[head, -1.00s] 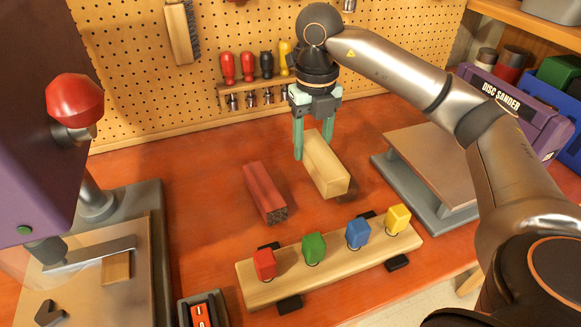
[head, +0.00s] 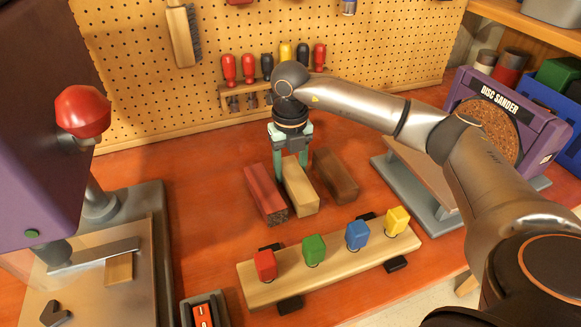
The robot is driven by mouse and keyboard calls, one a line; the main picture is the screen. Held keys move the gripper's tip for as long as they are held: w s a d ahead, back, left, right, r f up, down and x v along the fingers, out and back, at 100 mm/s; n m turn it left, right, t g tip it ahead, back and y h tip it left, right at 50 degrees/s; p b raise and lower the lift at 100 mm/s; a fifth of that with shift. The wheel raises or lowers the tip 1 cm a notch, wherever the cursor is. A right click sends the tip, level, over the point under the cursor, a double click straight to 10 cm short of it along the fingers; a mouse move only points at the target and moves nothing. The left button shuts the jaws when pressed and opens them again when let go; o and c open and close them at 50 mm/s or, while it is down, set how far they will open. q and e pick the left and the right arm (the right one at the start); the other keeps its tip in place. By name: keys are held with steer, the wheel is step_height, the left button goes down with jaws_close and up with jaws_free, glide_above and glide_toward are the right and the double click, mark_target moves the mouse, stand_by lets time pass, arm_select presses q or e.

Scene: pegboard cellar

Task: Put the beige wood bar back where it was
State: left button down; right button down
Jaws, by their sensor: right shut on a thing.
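The beige wood bar (head: 301,195) is in the head view between a dark red bar (head: 265,193) on its left and a brown bar (head: 336,176) on its right. My right gripper (head: 291,166) points down and is shut on the far part of the beige bar. The bar is at about the height of its neighbours; I cannot tell whether it touches the bench. My left gripper is not in view.
In front is a wooden board (head: 333,265) with red, green, blue and yellow blocks. A disc sander (head: 500,110) stands at the right and a purple machine (head: 40,110) at the left. A screwdriver rack (head: 243,96) hangs on the pegboard behind.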

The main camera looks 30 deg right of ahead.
steer(key=shift+f, duration=0.15)
steer(key=shift+c, duration=1.2)
jaws_free()
step_height(320, 180, up, 12)
steer(key=shift+r, duration=0.2)
